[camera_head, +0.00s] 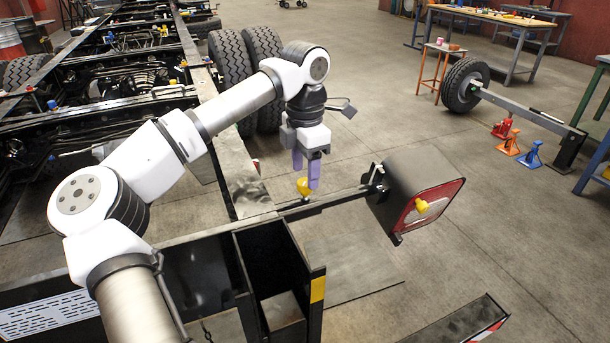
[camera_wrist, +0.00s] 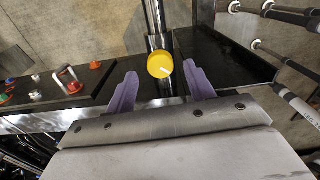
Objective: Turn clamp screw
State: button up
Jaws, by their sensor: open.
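The clamp screw has a yellow knob (camera_head: 304,187) on the dark bar that sticks out to the right from the chassis end. My gripper (camera_head: 305,171) is open, pointing down with its purple fingers close above the knob. In the wrist view the round yellow knob (camera_wrist: 160,64), with a pale mark on its face, shows in the gap between the two fingertips of my gripper (camera_wrist: 159,76). The fingers do not appear to touch it.
The boxy unit (camera_head: 400,190) stands right of my gripper. The chassis frame (camera_head: 240,185) with tyres (camera_head: 230,60) lies left and behind. A black open box (camera_head: 255,260) is in front. Jack stands (camera_head: 507,142) and a workbench (camera_head: 490,17) are farther off; open floor lies between.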

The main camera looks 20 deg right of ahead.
aim_at(306, 181)
notch_tip(306, 181, up, 12)
jog(key=shift+f, duration=0.15)
jog(key=shift+d, duration=0.1)
dwell(0.4)
